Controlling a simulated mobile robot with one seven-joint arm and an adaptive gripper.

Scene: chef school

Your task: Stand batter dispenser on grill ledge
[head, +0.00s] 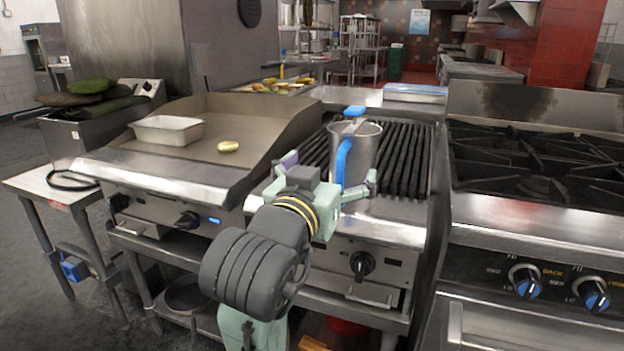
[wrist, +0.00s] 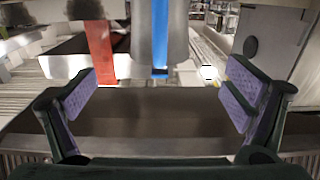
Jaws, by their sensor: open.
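The batter dispenser (head: 365,147) is a grey metal vessel with a blue handle and a blue piece on top. It is upright over the front of the charcoal grill, where the black grate (head: 410,150) meets the steel grill ledge (head: 390,230). Its base is partly hidden by my gripper, so I cannot tell what it rests on. My gripper (head: 331,174) is open, on the near side of the dispenser, with one finger to each side. In the wrist view my open gripper (wrist: 163,82) shows the dispenser (wrist: 180,35) beyond the gap, its blue handle facing me.
A flat griddle (head: 215,115) at left holds a white tray (head: 167,130) and a pale round item (head: 228,147). A burner stove (head: 545,170) stands at right. Control knobs (head: 362,264) stick out below the ledge. The ledge right of my gripper is clear.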

